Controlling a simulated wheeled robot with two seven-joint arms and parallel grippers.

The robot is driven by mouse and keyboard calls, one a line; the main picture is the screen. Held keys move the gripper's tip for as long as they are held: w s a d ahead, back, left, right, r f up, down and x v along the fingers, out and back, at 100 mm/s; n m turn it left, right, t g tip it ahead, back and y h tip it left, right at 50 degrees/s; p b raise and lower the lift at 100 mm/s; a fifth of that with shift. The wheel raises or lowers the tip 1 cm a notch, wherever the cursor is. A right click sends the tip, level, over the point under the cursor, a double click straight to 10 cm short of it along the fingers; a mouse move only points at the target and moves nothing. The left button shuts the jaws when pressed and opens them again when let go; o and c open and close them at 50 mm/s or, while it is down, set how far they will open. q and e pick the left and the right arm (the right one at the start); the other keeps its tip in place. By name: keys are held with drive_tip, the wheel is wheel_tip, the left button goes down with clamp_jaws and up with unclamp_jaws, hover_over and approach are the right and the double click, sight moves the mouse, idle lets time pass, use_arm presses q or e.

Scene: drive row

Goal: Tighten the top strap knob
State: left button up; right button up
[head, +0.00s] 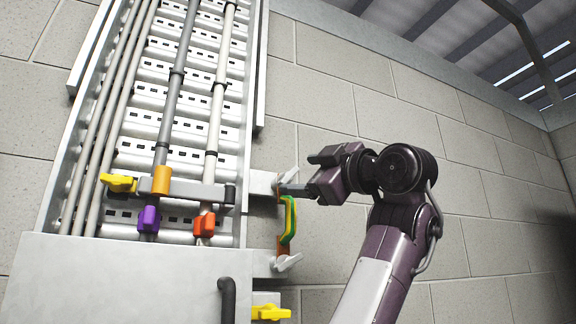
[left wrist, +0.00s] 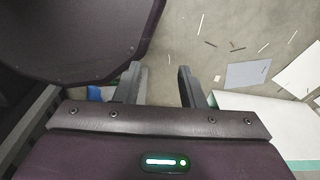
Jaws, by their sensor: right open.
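A short green-and-yellow strap (head: 289,222) runs down the right side of the cable ladder (head: 244,120) in the head view, with coppery ends. A pale winged knob (head: 289,175) is at its top end and a similar pale lower knob (head: 287,263) at its bottom end. My right gripper (head: 284,190) is open, pointing left, its fingertips at the top knob and partly covering it. I cannot tell whether they touch it or straddle it. My left gripper (left wrist: 159,82) shows in the left wrist view, open and empty, above the floor.
Another yellow knob (head: 270,312) is lower right. A grey panel (head: 110,285) covers the ladder's bottom. Bare block wall lies right.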

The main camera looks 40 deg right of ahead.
sight(292, 176)
drive_tip(key=p+x, duration=0.1)
drive_tip(key=x, duration=0.3)
drive_tip(key=shift+w+a+p, duration=0.15)
drive_tip(key=shift+p, duration=0.15)
drive_tip(key=shift+w, duration=0.25)
drive_tip(key=shift+s, duration=0.25)
drive_tip(key=shift+w+f, duration=0.1)
drive_tip(key=c, duration=1)
use_arm(q)
drive_tip(key=shift+w+d+r, duration=0.1)
drive_tip(key=shift+w+r, duration=0.05)
drive_tip(key=shift+r, duration=0.45)
drive_tip(key=shift+w+r, duration=0.1)
drive_tip(key=shift+r, duration=0.5)
drive_tip(key=shift+f, duration=0.1)
